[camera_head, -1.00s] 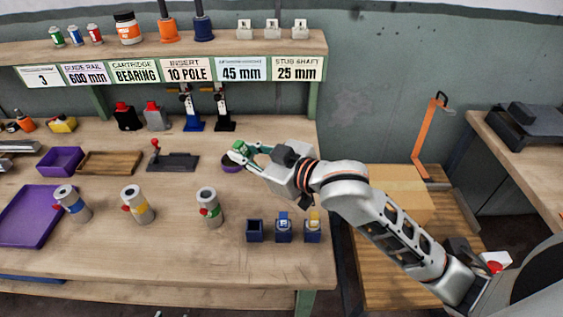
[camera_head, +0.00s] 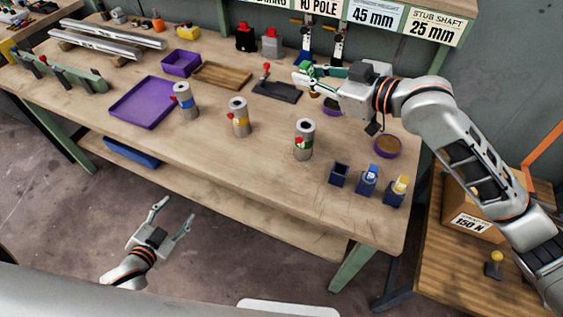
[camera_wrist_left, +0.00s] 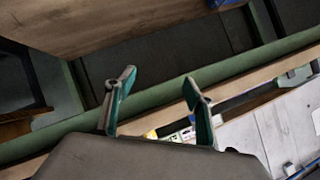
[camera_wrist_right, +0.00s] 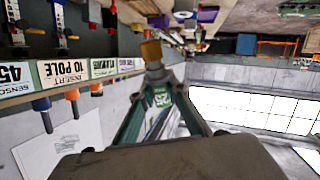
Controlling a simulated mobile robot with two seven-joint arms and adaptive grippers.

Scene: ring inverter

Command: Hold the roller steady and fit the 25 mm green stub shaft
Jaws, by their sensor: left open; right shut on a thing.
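My right gripper (camera_head: 303,76) is shut on the green stub shaft (camera_head: 309,70), above the back of the bench. In the right wrist view the stub shaft (camera_wrist_right: 162,97) shows a "25" label between the fingers, with a gold-coloured end pointing away. Three upright grey rollers stand on the bench, banded blue (camera_head: 184,101), yellow (camera_head: 239,118) and green (camera_head: 304,140); which one the task means is not marked. My left gripper (camera_head: 174,214) is open and empty, in front of the bench and lower in the picture. Its spread fingers (camera_wrist_left: 157,92) also show in the left wrist view.
Three small dark blue holders (camera_head: 339,176) stand near the bench's right front corner, two with things in them. A purple tray (camera_head: 135,112), a round purple dish (camera_head: 388,147) and a black fixture with a red knob (camera_head: 276,90) stand around. Bench surface between the rollers is clear.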

